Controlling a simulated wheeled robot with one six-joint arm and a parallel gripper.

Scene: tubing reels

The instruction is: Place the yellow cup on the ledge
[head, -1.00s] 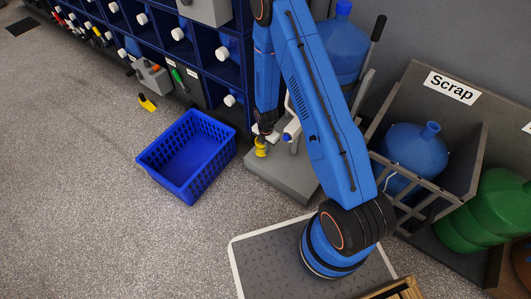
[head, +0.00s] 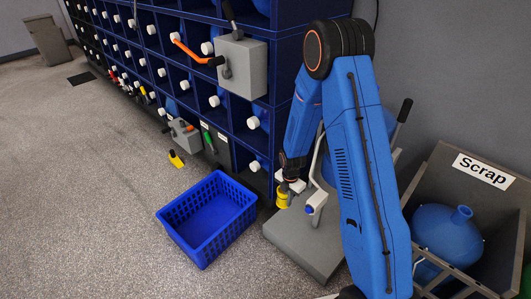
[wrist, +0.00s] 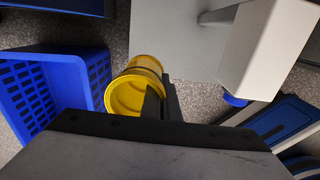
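The yellow cup (head: 283,197) hangs at the end of my arm, above or just beside a grey flat base. In the wrist view the cup (wrist: 124,97) shows its round open mouth towards me. My gripper (wrist: 160,98) has its two dark fingers close together on the cup's right wall, one over the mouth and one outside. In the head view my gripper (head: 287,186) is small and mostly hidden by its own wrist. I cannot tell which surface is the ledge.
A blue basket (head: 207,218) stands on the floor left of the cup. The grey base (head: 300,250) carries a post with a white handle. A dark blue rack (head: 170,60) runs behind, with a grey box (head: 242,68) on its front. A scrap bin (head: 480,215) stands right.

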